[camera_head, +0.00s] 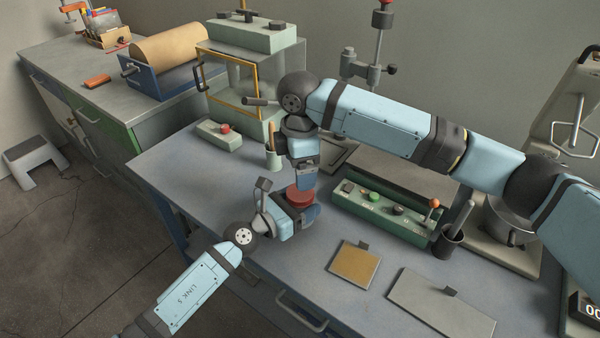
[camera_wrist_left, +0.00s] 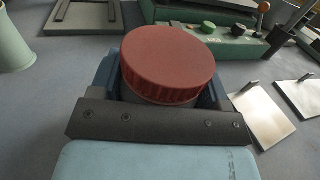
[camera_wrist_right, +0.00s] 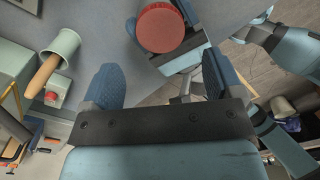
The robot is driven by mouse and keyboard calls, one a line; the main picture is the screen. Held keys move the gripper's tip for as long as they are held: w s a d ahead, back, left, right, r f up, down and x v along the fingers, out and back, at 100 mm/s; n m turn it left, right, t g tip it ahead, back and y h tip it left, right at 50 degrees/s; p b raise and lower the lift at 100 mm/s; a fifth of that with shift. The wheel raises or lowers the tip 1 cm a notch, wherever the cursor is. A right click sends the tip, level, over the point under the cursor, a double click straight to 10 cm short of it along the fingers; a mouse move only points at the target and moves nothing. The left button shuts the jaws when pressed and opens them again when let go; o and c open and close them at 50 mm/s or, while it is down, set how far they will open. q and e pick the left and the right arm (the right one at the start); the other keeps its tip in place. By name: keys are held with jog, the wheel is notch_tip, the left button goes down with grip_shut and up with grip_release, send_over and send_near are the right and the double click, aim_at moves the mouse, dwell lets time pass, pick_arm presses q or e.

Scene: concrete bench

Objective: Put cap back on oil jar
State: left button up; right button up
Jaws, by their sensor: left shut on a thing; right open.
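The red ribbed cap (camera_wrist_left: 168,62) sits on top of the oil jar (camera_wrist_left: 172,101), whose greyish body shows only as a sliver under it; I cannot tell whether the cap is fully seated. My left gripper (camera_head: 292,212) is shut around the jar below the cap, over the bench. The cap also shows in the head view (camera_head: 300,196) and the right wrist view (camera_wrist_right: 160,28). My right gripper (camera_head: 304,178) points down just above the cap. In the right wrist view it is open (camera_wrist_right: 160,72), with nothing between its fingers and the cap beyond the fingertips.
A green control box (camera_head: 385,212) and a dark cup (camera_head: 447,242) stand to the right. A pale green cup with a wooden handle (camera_wrist_right: 58,50) stands to the left. A tan plate (camera_head: 354,265) and a grey plate (camera_head: 440,302) lie in front.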

jog(key=shift+r+m, duration=0.6)
jog(key=shift+r, duration=0.25)
jog(key=shift+f, duration=4.05)
jog(key=c, duration=1)
jog(key=shift+o, duration=0.2)
jog(key=m, duration=0.4)
jog(key=shift+m, duration=0.4)
jog(key=o, duration=1.1)
jog(key=shift+r, duration=0.1)
